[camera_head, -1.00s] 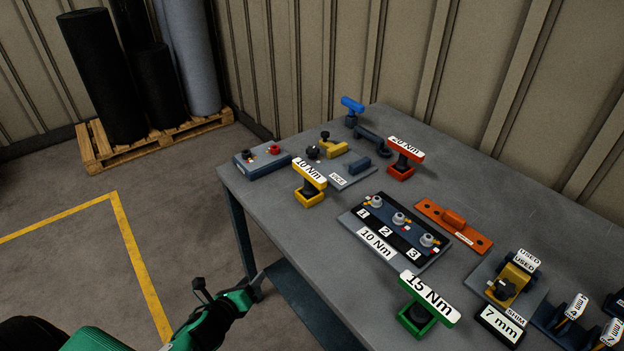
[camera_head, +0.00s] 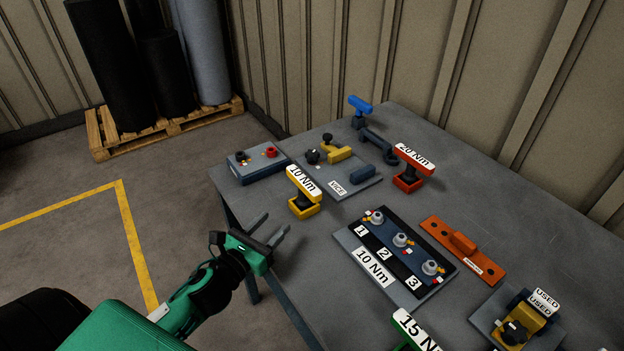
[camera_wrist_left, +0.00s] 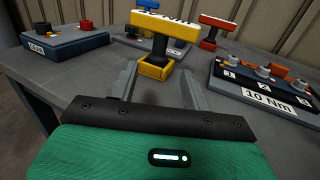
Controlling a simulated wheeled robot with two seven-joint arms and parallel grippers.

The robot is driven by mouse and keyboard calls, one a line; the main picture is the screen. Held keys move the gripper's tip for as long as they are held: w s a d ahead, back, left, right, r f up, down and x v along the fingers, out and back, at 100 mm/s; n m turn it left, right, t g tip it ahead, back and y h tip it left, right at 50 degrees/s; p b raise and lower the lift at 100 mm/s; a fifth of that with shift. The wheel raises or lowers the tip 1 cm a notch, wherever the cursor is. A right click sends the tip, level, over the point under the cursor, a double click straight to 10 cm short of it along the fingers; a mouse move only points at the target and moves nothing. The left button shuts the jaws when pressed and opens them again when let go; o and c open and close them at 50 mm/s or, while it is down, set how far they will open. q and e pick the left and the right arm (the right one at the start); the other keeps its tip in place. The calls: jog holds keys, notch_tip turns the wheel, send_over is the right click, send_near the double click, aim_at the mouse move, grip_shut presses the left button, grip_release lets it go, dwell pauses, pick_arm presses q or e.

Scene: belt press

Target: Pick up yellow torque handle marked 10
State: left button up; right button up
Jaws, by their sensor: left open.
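The yellow torque handle marked 10 Nm (camera_head: 304,192) stands upright in its yellow base near the left edge of the grey table. My right gripper is not in view.
A red 20 Nm handle (camera_head: 411,168) stands to the right, and a green 15 Nm handle (camera_head: 408,330) at the bottom. A vice plate (camera_head: 345,187), a grey-blue box (camera_head: 252,165) and a numbered 10 Nm block (camera_head: 373,268) lie around the yellow handle.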

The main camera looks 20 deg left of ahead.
pick_arm(q)
jog(key=p, duration=0.1)
send_near(301, 195)
jog(key=shift+w+r, duration=0.1)
jog(key=shift+w, duration=0.9)
jog(key=w, duration=0.3)
jog(key=shift+w+d+p, duration=0.2)
jog(key=shift+d+p, duration=0.1)
jog(key=shift+w, duration=0.35)
jog(key=shift+w+d, duration=0.1)
jog(key=shift+w, duration=0.15)
jog(key=w, duration=0.1)
jog(key=w+p, duration=0.1)
jog(key=w, duration=0.1)
jog(key=shift+w+d+p, duration=0.2)
jog(key=shift+d+p, duration=0.05)
jog(key=shift+p, duration=0.1)
jog(key=shift+w+d, duration=0.15)
jog(key=shift+w, duration=0.4)
jog(key=shift+f, duration=0.2)
jog(key=shift+c, duration=0.2)
grip_shut()
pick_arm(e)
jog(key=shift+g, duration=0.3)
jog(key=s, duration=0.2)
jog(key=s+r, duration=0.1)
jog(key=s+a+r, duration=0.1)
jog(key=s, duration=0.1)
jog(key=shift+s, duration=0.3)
